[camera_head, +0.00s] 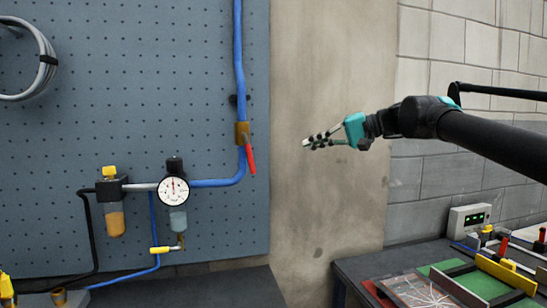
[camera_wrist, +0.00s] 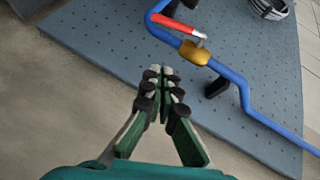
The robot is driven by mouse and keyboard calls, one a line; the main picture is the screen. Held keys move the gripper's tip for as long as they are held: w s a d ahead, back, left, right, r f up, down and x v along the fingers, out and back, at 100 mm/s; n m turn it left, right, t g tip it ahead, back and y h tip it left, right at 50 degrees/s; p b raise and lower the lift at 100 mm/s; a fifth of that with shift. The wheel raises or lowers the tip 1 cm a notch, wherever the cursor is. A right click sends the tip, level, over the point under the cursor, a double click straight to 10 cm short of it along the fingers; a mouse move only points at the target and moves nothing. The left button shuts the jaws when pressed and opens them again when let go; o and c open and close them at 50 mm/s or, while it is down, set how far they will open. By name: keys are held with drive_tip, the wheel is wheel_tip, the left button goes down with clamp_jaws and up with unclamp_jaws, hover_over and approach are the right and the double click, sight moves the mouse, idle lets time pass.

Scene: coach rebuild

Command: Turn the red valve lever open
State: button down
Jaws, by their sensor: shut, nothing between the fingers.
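The red valve lever (camera_head: 250,159) hangs down, slightly slanted, from a brass valve body (camera_head: 242,133) on a blue pipe (camera_head: 239,60). The lever runs roughly along the pipe there. My gripper (camera_head: 306,142) is shut and empty, to the right of the lever and apart from it, in front of the bare wall strip. In the wrist view the red lever (camera_wrist: 174,24) and brass valve (camera_wrist: 194,53) lie beyond the fingertips of my gripper (camera_wrist: 161,72), near the top. A metal piece joins lever and valve.
A blue-grey pegboard (camera_head: 130,60) carries the pipe, a pressure gauge (camera_head: 173,190), a yellow-topped filter unit (camera_head: 112,200) and a coiled grey hose (camera_head: 30,60). A workbench (camera_head: 350,268) with tools stands at lower right. The space between gripper and valve looks clear.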

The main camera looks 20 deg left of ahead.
sight(249, 154)
drive_tip(key=s+x, duration=0.2)
drive_tip(key=x, duration=1)
drive_tip(key=shift+s+f, duration=0.35)
drive_tip(key=shift+f, duration=0.05)
drive_tip(key=shift+s+a+f+m+g+y, duration=0.3)
drive_tip(key=shift+s+a+f+m+y, duration=0.5)
drive_tip(key=shift+s+a+f+y, duration=0.3)
drive_tip(key=shift+w, duration=0.1)
